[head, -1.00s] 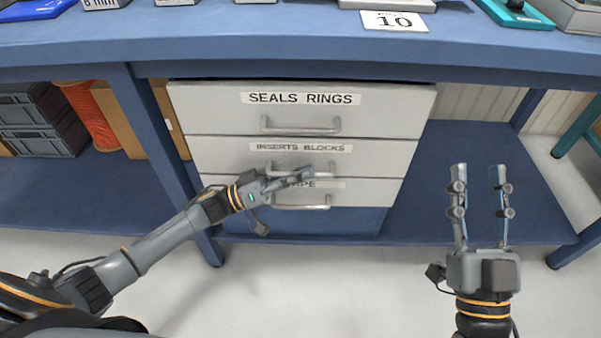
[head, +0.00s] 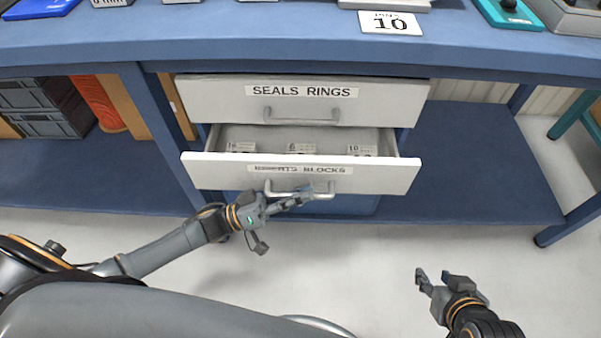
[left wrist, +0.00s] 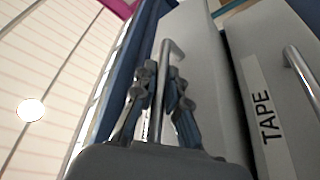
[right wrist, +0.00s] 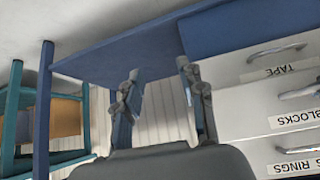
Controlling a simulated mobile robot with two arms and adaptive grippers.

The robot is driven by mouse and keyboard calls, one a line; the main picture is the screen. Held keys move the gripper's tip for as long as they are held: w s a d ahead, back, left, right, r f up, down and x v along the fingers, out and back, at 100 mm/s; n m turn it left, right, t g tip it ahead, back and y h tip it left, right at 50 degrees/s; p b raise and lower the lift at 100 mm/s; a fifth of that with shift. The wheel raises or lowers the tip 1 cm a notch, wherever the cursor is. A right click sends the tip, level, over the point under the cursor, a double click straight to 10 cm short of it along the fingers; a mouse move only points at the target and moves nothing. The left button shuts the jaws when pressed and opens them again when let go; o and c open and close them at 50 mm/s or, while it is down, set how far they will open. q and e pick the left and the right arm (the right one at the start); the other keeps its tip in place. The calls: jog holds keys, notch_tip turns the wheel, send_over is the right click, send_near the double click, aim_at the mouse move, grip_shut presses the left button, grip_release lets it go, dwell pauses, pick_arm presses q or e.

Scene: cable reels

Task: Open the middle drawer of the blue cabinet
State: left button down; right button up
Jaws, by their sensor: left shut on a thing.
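The middle drawer (head: 385,177) is labelled INSERTS BLOCKS and stands pulled out from the cabinet, with several small labelled items showing inside. My left gripper (head: 307,193) is at its front, shut on the drawer's metal handle (head: 328,193). In the left wrist view the handle (left wrist: 166,60) runs between the two fingers (left wrist: 158,95). My right gripper (head: 440,277) is open and empty, low at the right, apart from the cabinet. In the right wrist view its fingers (right wrist: 163,88) are spread with nothing between them.
The SEALS RINGS drawer (head: 210,100) above is closed. The TAPE drawer shows in the left wrist view (left wrist: 245,90); the open drawer hides it from the head. The blue bench top (head: 300,45) overhangs the drawers. Grey crates (head: 40,123) sit on the lower shelf at left. Floor in front is clear.

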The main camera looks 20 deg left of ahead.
jog(key=s+d+g+h+p, duration=0.1)
jog(key=s+d+g+p, duration=0.2)
jog(key=s, duration=0.5)
pick_arm(q)
jog(key=s+d+p, duration=0.2)
jog(key=s+d, duration=0.2)
jog(key=s, duration=0.9)
jog(key=shift+s, duration=0.4)
pick_arm(e)
notch_tip(320, 180, down, 9)
jog(key=w+a+g, duration=0.1)
jog(key=w, duration=0.1)
jog(key=shift+g, duration=0.4)
pick_arm(q)
jog(key=shift+f, duration=0.1)
pick_arm(e)
jog(key=shift+w, duration=0.1)
pick_arm(q)
jog(key=c, duration=1.7)
grip_release()
jog(key=shift+a, duration=0.1)
jog(key=shift+o, duration=0.2)
pick_arm(e)
jog(key=shift+r, duration=0.1)
pick_arm(q)
jog(key=v, duration=1.2)
